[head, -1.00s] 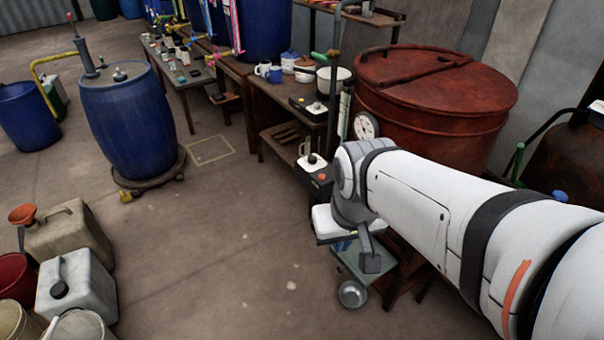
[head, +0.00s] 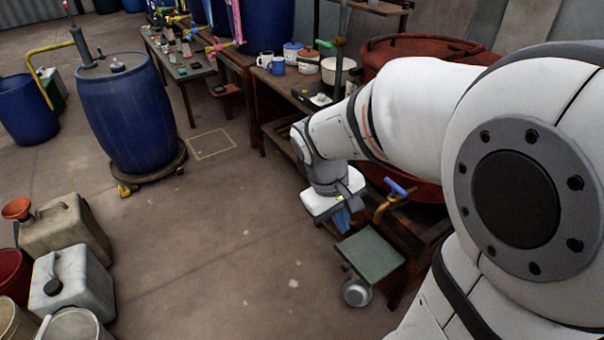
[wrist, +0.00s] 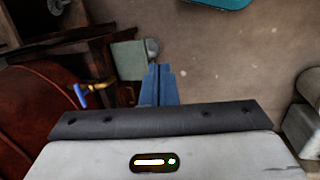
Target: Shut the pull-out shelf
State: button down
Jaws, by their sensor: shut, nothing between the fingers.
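The pull-out shelf (head: 371,254) is a flat grey-green board. It sticks out over the floor from the dark wooden stand under the red vat, so it stands open. My gripper (head: 342,222) points down with its blue fingers shut and empty, just beyond and left of the board in the head view. The shelf's inner end is partly in shadow.
A silver bowl (head: 356,292) is at the shelf's outer end; I cannot tell what it rests on. A brass tap with a blue handle (head: 395,187) juts out above the shelf. Jerrycans (head: 72,283) stand at the left. The floor between is clear.

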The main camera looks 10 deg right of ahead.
jog(key=w+d+f+n+g+h+b, duration=0.1)
jog(key=w+f+n+h+b, duration=0.35)
jog(key=w+f, duration=0.6)
jog(key=w+d+f+n+g+h+b, duration=0.1)
jog(key=w+f+n+h+b, duration=0.35)
jog(key=f, duration=1.15)
jog(key=n+t+h+b, duration=0.5)
jog(key=n+t+b, duration=0.2)
jog(key=n+t, duration=0.25)
send_near(341, 252)
jog(key=shift+n+g, duration=0.25)
jog(key=x, duration=0.2)
jog(key=b+x, duration=0.1)
jog(key=x, duration=0.1)
jog(key=b+x, duration=0.1)
jog(key=x, duration=0.1)
jog(key=shift+w+d+r, duration=0.1)
jog(key=shift+d+r, duration=0.2)
jog(key=shift+d, duration=0.1)
